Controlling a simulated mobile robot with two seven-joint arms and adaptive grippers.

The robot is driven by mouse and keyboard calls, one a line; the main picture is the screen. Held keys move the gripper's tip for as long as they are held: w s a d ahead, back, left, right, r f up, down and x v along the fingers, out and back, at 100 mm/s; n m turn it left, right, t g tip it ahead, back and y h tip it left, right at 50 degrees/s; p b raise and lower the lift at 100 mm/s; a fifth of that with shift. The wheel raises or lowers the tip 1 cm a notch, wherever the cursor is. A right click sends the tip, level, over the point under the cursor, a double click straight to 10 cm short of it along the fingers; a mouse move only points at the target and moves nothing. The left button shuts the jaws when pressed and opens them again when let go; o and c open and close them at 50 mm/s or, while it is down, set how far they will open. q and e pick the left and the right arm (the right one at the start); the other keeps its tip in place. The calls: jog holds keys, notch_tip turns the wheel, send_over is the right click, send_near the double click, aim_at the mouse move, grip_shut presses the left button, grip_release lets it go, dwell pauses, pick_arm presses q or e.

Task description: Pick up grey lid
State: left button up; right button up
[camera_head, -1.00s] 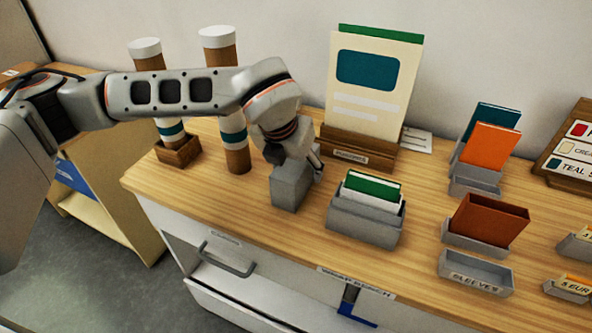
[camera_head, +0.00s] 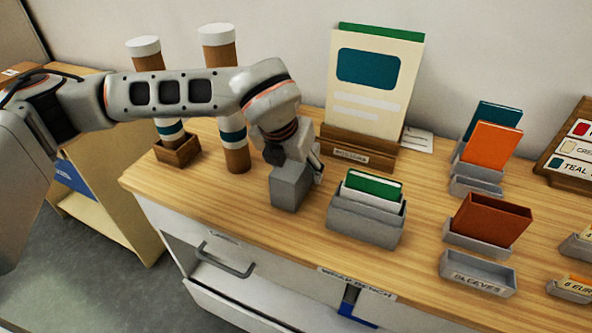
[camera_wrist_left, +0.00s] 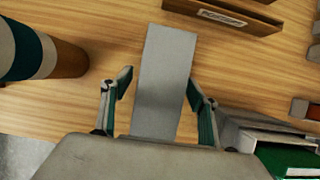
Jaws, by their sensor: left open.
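A plain grey block-like piece (camera_head: 290,188), which I take to be the grey lid, stands on the wooden worktop left of the grey card holder. In the left wrist view this grey piece (camera_wrist_left: 164,75) runs up the middle, between the fingers. My left gripper (camera_head: 301,168) is at its top in the head view, partly hiding it. In the wrist view the left gripper (camera_wrist_left: 160,84) is open, with one finger on each side of the piece and visible gaps. Its lower end is hidden behind the gripper body. My right gripper is not in view.
The grey holder (camera_head: 364,222) with green and white cards stands close on the right. A cardboard tube (camera_head: 234,150) stands close on the left. A brown stand (camera_head: 358,148) with a large card is behind. The worktop's front edge is near.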

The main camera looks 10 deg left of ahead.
pick_arm(q)
jog(key=c, duration=1.2)
jog(key=shift+r, duration=0.15)
